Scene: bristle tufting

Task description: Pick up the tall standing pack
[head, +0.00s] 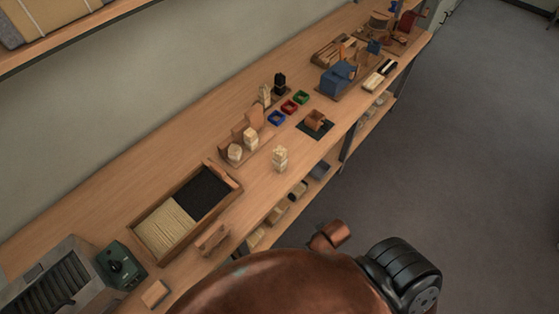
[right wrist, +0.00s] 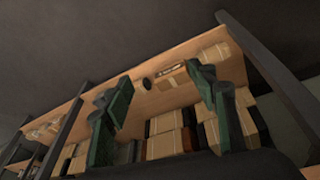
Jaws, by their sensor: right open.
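A pale, cream pack (head: 280,158) stands upright on the workbench near its front edge, apart from the other items. Other pale packs (head: 250,138) stand on a wooden holder just behind and left of it, and another pale upright piece (head: 265,95) stands farther back. I cannot tell for certain which is the tall pack. My right gripper (right wrist: 160,88) shows in the right wrist view with its two green fingers wide apart and nothing between them; it faces a shelf of boxes. Neither gripper shows in the head view.
The long workbench (head: 115,220) holds a tray (head: 160,258) of pale and black bristles, a green device (head: 121,266), small coloured bins (head: 289,107) and a blue block (head: 338,78). Shelves with boxes (right wrist: 165,145) lie beneath. My copper arm fills the head view's lower middle. The floor right is clear.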

